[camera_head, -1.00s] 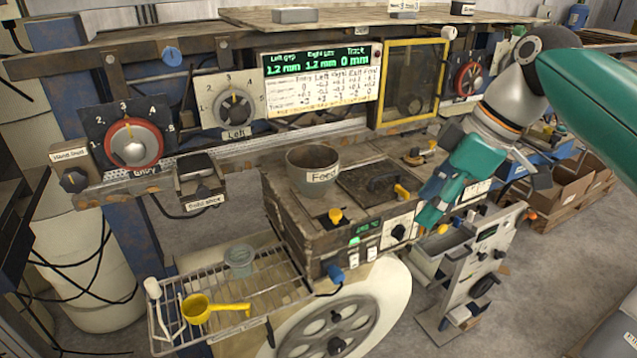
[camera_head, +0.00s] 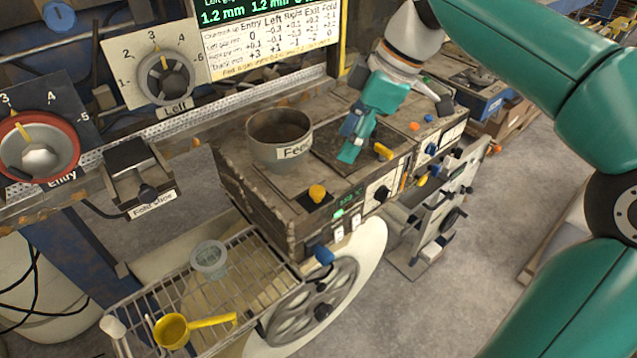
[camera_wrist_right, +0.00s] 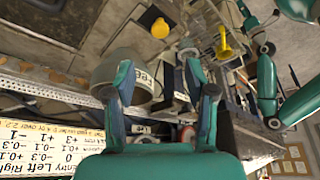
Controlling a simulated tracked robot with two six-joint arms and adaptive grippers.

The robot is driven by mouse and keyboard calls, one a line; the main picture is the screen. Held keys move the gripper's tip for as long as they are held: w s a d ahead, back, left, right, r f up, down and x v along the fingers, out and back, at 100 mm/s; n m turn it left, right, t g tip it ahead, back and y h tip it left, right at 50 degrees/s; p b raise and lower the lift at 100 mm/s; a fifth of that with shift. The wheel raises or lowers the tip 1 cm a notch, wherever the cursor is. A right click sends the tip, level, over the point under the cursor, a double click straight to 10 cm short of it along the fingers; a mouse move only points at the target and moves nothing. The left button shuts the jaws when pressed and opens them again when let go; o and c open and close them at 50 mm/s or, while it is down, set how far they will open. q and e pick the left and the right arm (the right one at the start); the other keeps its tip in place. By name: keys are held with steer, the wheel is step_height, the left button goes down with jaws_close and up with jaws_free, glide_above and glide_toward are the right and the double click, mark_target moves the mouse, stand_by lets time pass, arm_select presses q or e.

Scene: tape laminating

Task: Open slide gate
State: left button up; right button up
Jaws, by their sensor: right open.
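A dark plate (camera_head: 330,147) is set in the top of the worn feeder box beside the grey Feed pot (camera_head: 280,140). I cannot tell for sure whether this plate is the slide gate. A yellow knob (camera_head: 383,151) stands at its right edge. My right gripper (camera_head: 350,148) points down over the plate and hides its black handle in the head view. In the right wrist view, its two fingers (camera_wrist_right: 158,66) are spread and nothing is held between them; the Feed pot (camera_wrist_right: 138,88) lies behind the left finger. My left gripper is not in view.
Another yellow knob (camera_head: 317,193) is on the feeder top. A wire rack (camera_head: 245,287) in front holds a yellow scoop (camera_head: 173,331) and a clear cup (camera_head: 209,259). The display panel (camera_head: 270,35) stands behind.

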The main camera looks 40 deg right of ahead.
mark_target(318, 189)
steer(key=x, duration=1.2)
jaws_close()
